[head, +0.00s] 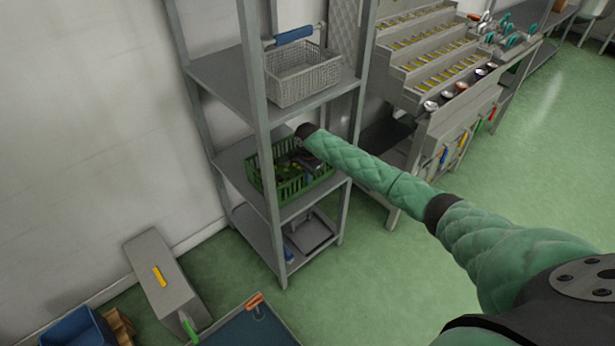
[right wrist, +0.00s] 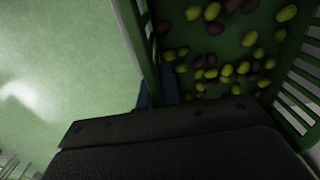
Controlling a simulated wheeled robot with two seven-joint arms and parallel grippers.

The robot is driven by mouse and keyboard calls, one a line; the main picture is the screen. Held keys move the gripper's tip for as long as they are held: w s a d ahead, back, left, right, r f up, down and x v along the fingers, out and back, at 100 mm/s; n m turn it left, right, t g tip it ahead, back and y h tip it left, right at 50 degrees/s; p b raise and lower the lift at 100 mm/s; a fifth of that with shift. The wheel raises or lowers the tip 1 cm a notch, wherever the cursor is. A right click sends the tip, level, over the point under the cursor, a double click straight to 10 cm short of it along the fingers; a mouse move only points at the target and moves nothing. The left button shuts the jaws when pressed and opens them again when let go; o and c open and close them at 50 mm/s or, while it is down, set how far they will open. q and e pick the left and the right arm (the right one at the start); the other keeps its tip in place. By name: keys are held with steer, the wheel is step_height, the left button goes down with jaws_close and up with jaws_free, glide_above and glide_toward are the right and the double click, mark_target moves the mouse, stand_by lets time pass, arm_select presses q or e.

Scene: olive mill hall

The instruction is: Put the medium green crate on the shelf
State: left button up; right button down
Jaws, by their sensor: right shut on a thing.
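The green crate (head: 297,187) is at the middle board of the grey shelf (head: 218,75), behind its front post. I cannot tell whether it rests on the board or is held just above it. In the right wrist view the crate (right wrist: 296,98) has slatted walls, with yellow-green and purple olives inside. My right gripper (head: 300,160) reaches in from the right, over the crate. In the wrist view its blue fingers (right wrist: 158,92) are shut on the crate's side wall. My left gripper is out of view.
A light wire basket (head: 303,82) stands on the board above. A grey dustpan-like thing (head: 310,233) and a blue item lie on the bottom board. A stepped grey rack (head: 430,60) stands to the right. A grey box (head: 160,275) and blue bin (head: 75,330) are at lower left.

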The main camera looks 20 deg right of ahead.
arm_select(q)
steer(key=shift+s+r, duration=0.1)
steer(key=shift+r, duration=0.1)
arm_select(e)
steer(key=shift+f, duration=0.3)
steer(key=c, duration=1.6)
jaws_free()
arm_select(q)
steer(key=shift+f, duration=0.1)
